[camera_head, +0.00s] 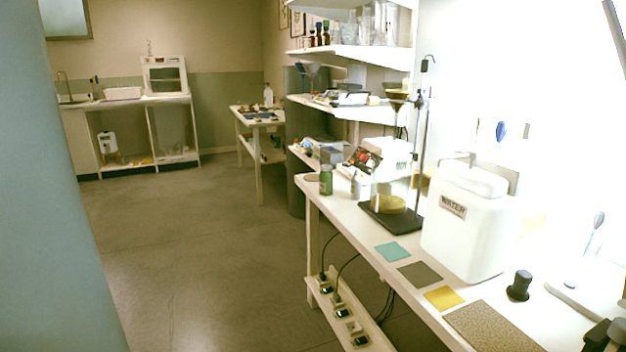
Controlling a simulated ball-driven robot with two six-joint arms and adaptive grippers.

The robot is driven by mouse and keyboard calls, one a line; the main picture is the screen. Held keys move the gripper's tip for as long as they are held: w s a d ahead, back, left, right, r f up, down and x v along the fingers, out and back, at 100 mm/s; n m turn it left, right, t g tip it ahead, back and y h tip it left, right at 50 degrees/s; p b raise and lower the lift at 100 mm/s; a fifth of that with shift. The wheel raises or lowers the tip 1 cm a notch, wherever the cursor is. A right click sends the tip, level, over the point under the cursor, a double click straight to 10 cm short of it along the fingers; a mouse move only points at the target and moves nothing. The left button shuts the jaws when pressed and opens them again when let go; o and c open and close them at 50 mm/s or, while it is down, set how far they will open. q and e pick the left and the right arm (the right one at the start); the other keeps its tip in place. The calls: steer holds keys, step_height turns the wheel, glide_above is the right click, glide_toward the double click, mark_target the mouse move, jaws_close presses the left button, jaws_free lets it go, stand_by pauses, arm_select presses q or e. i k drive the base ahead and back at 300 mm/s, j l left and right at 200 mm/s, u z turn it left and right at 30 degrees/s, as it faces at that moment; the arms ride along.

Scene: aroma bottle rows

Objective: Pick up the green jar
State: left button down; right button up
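The green jar (326,180) stands upright near the far left end of the long white bench (350,210).
A white water container (465,220) and a stand with a dark base (391,217) occupy the bench. Teal (393,252), grey (419,274) and yellow (443,298) mats lie along its front edge. Shelves (350,55) hang behind. The floor (210,250) left of the bench is open.

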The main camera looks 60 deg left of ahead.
mark_target(326, 175)
steer(key=u, duration=1.8)
steer(key=i+j, duration=0.05)
